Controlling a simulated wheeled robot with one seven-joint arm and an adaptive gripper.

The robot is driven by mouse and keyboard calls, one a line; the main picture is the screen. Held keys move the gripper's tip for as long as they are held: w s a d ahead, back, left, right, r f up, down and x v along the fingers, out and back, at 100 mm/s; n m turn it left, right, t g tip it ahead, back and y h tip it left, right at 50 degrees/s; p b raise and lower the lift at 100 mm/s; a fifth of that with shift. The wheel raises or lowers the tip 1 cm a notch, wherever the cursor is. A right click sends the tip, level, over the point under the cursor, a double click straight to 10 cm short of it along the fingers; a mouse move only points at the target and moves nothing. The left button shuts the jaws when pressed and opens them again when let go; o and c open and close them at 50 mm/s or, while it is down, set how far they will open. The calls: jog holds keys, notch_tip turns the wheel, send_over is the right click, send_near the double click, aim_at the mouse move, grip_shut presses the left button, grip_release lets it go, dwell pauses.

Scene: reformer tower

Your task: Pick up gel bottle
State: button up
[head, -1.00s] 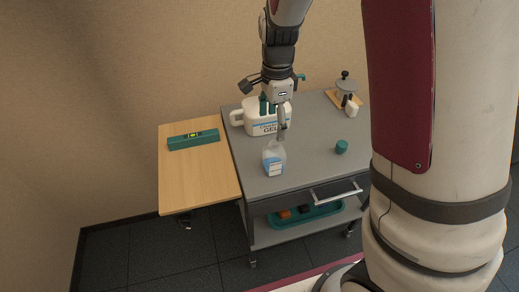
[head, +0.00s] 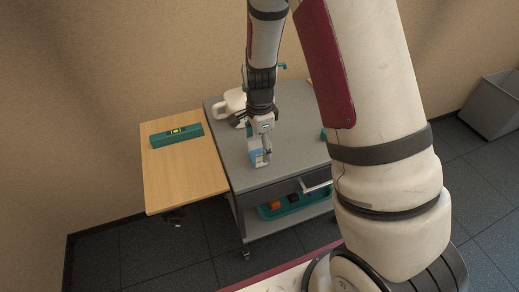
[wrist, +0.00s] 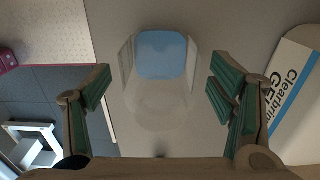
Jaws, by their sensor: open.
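The gel bottle (head: 256,158), small and clear with a blue and white label, stands on the grey cart top near its front left. My gripper (head: 261,146) is over it and partly hides it in the head view. In the wrist view the clear bottle (wrist: 158,95) with its blue patch lies between the two green-padded fingers of my open gripper (wrist: 160,70). A gap shows on each side, so neither finger seems to touch it. How deep the fingers reach around it I cannot tell.
A white jug (head: 232,104) stands behind the bottle; its GEL label (wrist: 290,85) shows at right in the wrist view. A wooden side leaf (head: 185,180) carries a green level-like device (head: 177,136). A bin (head: 493,105) stands far right.

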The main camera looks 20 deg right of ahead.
jog(key=shift+f, duration=0.55)
jog(key=c, duration=1.3)
jog(key=shift+r, duration=0.2)
jog(key=shift+r, duration=1.45)
jog(key=shift+s+r, duration=0.2)
jog(key=shift+s+d+r, duration=0.2)
jog(key=shift+s+d, duration=0.65)
jog(key=shift+s, duration=1.6)
jog(key=shift+s+d+r, duration=0.25)
jog(key=shift+s+d, duration=0.55)
jog(key=shift+s, duration=1.6)
jog(key=shift+s+d+r, duration=0.2)
jog(key=shift+s+d, duration=0.65)
jog(key=shift+s, duration=1.6)
jog(key=shift+s, duration=0.1)
